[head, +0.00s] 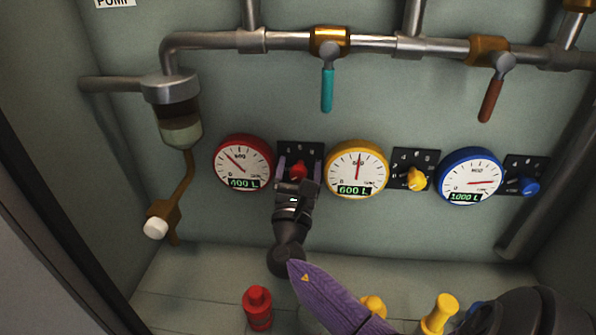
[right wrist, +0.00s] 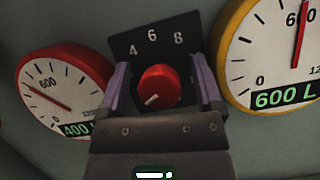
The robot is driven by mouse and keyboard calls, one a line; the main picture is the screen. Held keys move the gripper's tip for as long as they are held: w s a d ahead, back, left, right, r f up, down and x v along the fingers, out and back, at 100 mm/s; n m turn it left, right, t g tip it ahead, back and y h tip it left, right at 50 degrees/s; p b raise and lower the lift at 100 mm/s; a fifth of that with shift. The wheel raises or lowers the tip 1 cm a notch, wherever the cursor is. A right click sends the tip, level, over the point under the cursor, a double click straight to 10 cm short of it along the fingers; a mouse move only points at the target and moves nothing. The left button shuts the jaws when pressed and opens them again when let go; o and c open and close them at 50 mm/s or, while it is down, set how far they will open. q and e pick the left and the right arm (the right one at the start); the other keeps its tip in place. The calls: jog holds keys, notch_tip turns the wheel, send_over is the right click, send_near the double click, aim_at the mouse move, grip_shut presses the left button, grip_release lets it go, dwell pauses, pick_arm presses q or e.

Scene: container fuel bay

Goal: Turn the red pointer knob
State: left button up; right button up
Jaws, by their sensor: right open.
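The red pointer knob (head: 299,170) sits on a black dial plate (head: 300,150) between the red and yellow gauges. In the right wrist view the knob (right wrist: 158,86) is round and red, with a pale pointer mark toward its lower left; the numbers 4, 6 and 8 show above it. My right gripper (head: 298,172) is open at the plate, its two purple fingers (right wrist: 160,85) on either side of the knob, with a visible gap at each side. Whether the fingertips reach around the knob in depth is hard to tell. My left gripper is not in view.
The red gauge (head: 243,163) reads 400 L, the yellow gauge (head: 357,169) 600 L and the blue gauge (head: 470,176) 1000 L. Yellow (head: 417,179) and blue (head: 529,186) knobs are to the right. Pipes with teal (head: 327,90) and brown (head: 490,101) levers run above. A red bottle (head: 257,308) stands below.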

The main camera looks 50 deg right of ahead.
jog(key=shift+c, duration=0.9)
grip_shut()
